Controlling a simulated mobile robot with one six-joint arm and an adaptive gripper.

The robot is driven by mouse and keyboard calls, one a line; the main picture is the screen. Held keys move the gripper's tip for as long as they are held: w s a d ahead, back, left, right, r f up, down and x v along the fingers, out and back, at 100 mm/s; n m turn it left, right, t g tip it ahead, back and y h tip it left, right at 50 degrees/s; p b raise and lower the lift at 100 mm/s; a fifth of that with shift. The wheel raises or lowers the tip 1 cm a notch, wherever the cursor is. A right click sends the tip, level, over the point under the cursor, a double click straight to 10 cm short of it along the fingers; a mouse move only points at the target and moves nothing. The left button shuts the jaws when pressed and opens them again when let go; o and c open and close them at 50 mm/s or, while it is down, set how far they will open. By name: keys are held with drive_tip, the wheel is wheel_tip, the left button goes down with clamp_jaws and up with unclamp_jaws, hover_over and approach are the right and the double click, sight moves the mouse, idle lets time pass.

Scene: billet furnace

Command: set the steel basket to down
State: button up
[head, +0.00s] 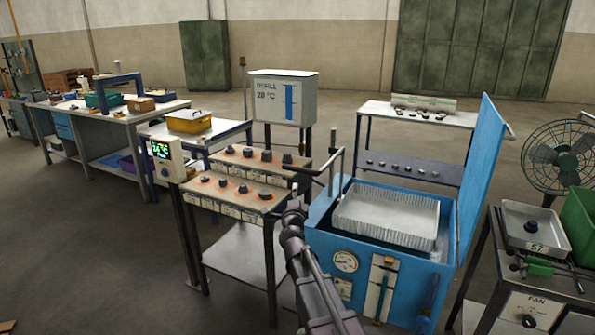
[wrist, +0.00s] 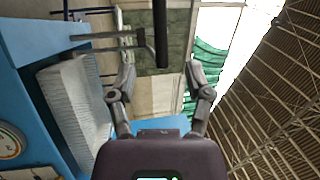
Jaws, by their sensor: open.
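The steel basket (head: 388,215) is a silvery, ribbed, open-topped box in the blue tank (head: 330,228). Its upper walls stand above the tank's front edge; its underside is hidden. It also shows tilted at left in the wrist view (wrist: 72,105). A dark bar-shaped handle (wrist: 160,32), on thin grey rods beside the tank, points down between my gripper's fingers in the wrist view. My gripper (wrist: 160,70) is open, its fingers apart on either side of the handle's end, with no contact visible. In the head view its fingers are hard to make out at the tank's left.
The blue lid (head: 482,165) stands open on the tank's right. A fan (head: 562,155) and a cart with a metal tray (head: 533,228) stand at right. Open floor lies front left.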

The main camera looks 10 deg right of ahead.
sight(298, 171)
drive_tip(key=shift+w, duration=0.1)
drive_tip(key=p+x, duration=0.2)
drive_tip(key=x, duration=1.1)
drive_tip(key=shift+w+d+r, duration=0.1)
drive_tip(key=shift+w+r, duration=0.1)
drive_tip(key=shift+w, duration=0.15)
drive_tip(key=shift+c, duration=0.3)
clamp_jaws()
